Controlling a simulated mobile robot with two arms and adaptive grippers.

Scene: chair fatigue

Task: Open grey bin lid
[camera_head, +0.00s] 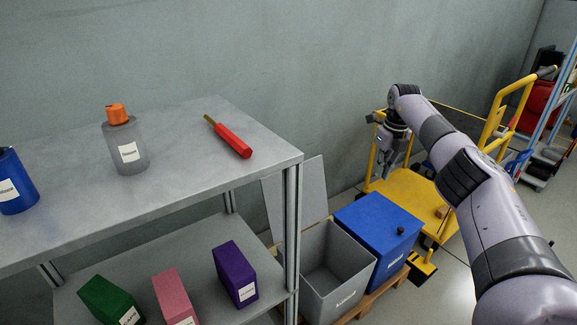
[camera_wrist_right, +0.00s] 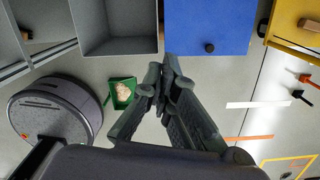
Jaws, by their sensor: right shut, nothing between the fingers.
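The bin (camera_wrist_right: 116,46) also shows at the top of the right wrist view. My right gripper (camera_head: 385,166) is to the right of the bin, above and behind the blue bin in the head view, touching nothing visible. In the right wrist view its fingers (camera_wrist_right: 165,72) are together and empty. My left gripper is out of view.
A closed blue bin (camera_head: 372,238) with a black knob stands right beside the grey bin. A yellow cart (camera_head: 410,195) is behind it. The shelf (camera_head: 262,150) at left holds bottles, a red tool and boxes. A green tray (camera_wrist_right: 122,92) lies on the floor.

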